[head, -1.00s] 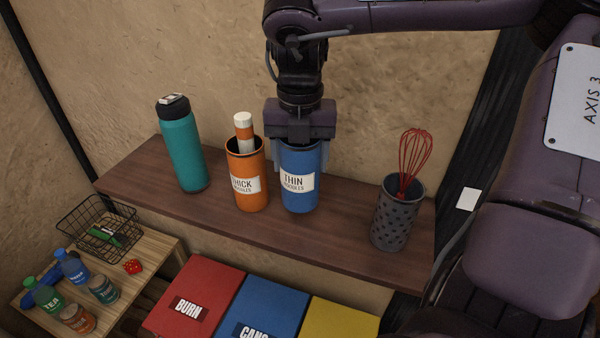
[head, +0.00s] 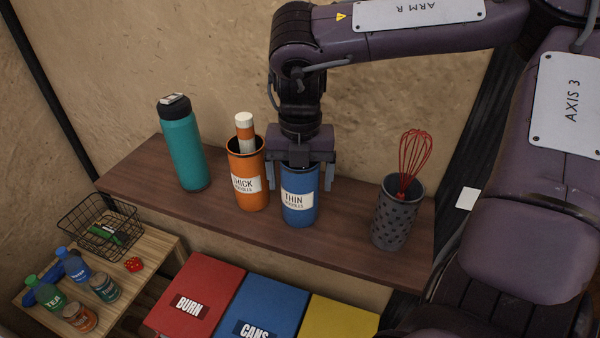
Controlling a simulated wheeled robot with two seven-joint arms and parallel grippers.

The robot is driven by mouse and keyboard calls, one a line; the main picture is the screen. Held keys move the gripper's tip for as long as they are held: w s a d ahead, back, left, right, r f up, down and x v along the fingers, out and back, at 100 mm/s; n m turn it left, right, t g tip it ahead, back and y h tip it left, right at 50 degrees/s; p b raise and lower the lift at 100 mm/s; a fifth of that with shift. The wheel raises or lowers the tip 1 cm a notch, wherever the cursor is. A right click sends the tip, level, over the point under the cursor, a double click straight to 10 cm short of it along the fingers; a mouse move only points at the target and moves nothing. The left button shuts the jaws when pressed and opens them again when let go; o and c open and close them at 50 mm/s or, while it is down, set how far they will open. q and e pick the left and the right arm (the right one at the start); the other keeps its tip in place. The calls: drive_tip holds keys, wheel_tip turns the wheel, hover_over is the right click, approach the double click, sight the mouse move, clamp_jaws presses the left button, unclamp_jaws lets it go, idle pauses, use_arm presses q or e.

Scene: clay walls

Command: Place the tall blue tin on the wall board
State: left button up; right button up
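The tall blue tin (head: 299,208), labelled THIN NOODLES, stands upright on the brown wall board (head: 345,243), between an orange tin and a grey perforated holder. My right gripper (head: 300,178) is above and around the top of the blue tin, pointing down. Its fingers are open, and a gap shows between the tin and the right finger. The gripper hides part of the tin's rim. My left gripper is not in view.
The orange THICK NOODLES tin (head: 247,190) stands close on the left, with a white-capped item in it. A teal bottle (head: 184,150) is farther left. The grey holder (head: 397,213) with a red whisk is at right. Coloured bins (head: 197,295) and a small table (head: 150,248) are below.

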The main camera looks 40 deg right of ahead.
drive_tip(key=shift+r, duration=0.3)
wheel_tip(320, 180, up, 12)
drive_tip(key=b, duration=0.1)
drive_tip(key=shift+f, duration=0.2)
idle(0.5)
